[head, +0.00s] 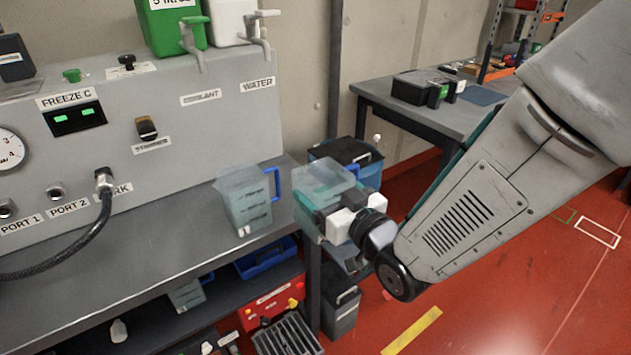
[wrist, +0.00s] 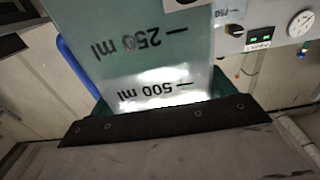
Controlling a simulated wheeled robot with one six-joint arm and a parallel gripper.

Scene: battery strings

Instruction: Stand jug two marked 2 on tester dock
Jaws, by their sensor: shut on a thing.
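My gripper (head: 345,212) is shut on a translucent jug (head: 318,180), held near the right end of the grey bench. The held jug has pale green contents and a blue handle; its number is not readable. In the wrist view the held jug (wrist: 150,60) shows upside-down 250 ml and 500 ml marks above the dark gripper edge. A second translucent jug (head: 245,205) with a blue handle stands upright on the bench, left of the held one; its small white mark is too small to read. I cannot pick out a place marked as the tester dock.
The grey bench (head: 150,250) carries a panel (head: 180,120) with a gauge, ports and a black hose (head: 75,262). Bins and a red box (head: 272,305) sit below. A dark table (head: 440,115) with battery-like boxes stands behind. Red floor is open at right.

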